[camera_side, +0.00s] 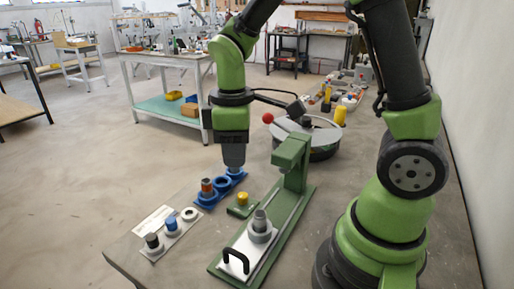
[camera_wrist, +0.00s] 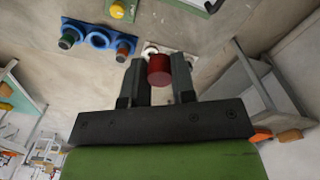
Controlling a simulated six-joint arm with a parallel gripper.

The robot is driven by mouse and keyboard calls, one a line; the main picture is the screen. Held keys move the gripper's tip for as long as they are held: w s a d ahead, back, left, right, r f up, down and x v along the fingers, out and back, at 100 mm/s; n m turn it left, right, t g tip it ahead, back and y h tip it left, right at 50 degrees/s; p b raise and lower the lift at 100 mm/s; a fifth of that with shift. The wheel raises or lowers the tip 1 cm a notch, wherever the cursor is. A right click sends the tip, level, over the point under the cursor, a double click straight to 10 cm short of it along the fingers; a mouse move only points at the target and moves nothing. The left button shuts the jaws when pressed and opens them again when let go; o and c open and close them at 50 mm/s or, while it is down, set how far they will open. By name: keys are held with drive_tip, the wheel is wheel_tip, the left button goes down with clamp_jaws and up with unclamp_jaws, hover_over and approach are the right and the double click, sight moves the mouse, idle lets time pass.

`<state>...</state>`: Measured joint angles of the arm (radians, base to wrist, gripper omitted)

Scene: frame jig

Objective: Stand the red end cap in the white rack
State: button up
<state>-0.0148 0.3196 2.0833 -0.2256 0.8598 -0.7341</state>
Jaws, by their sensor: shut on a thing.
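My gripper (camera_wrist: 160,75) is shut on the red end cap (camera_wrist: 159,68), which shows as a short red cylinder between the two fingers in the wrist view. In the side view my gripper (camera_side: 235,168) points down over the far end of the blue fixture, and I cannot make out the cap there. The white rack (camera_side: 155,218) lies on the table at the lower left, holding a dark piece, a blue piece and a white ring. In the wrist view the rack is partly hidden behind the cap and fingers.
The blue fixture (camera_side: 222,186) holds an orange-brown piece (camera_side: 207,186) near the rack. A yellow piece (camera_side: 243,198) sits on a green block. A green press (camera_side: 292,160) stands to the right, with a grey stepped part (camera_side: 260,226) on its base. A round grey table (camera_side: 325,135) stands behind.

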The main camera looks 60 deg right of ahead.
drive_tip(key=w+f, duration=0.3)
drive_tip(key=w, duration=0.1)
drive_tip(key=w+a+f, duration=0.1)
drive_tip(key=w+f, duration=0.3)
drive_tip(key=w+a+f, duration=0.1)
drive_tip(key=w+f, duration=0.3)
drive_tip(key=shift+w+f, duration=0.15)
drive_tip(key=shift+w, duration=0.2)
drive_tip(key=shift+f, duration=2.2)
drive_tip(key=shift+f, duration=0.1)
drive_tip(key=shift+f, duration=0.6)
drive_tip(key=o, duration=1)
